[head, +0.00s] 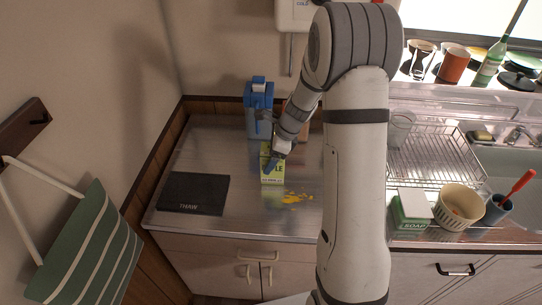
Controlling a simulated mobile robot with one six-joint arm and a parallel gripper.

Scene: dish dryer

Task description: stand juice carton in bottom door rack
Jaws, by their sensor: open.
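The juice carton (272,178) is yellow-green with partly visible lettering. It stands upright on the metal counter, near the middle of the head view. My gripper (275,157) is open at the carton's upper part, and my wrist and fingers cover some of the carton. I cannot tell whether the fingers touch it or are on both sides of it. No door rack shows in this view.
A blue container (258,98) stands behind the carton. A dark mat marked THAW (193,194) lies to the left, and a yellow spill (296,197) to the right. A dish rack (440,158), soap box (412,209) and cream bowl (459,207) are further right.

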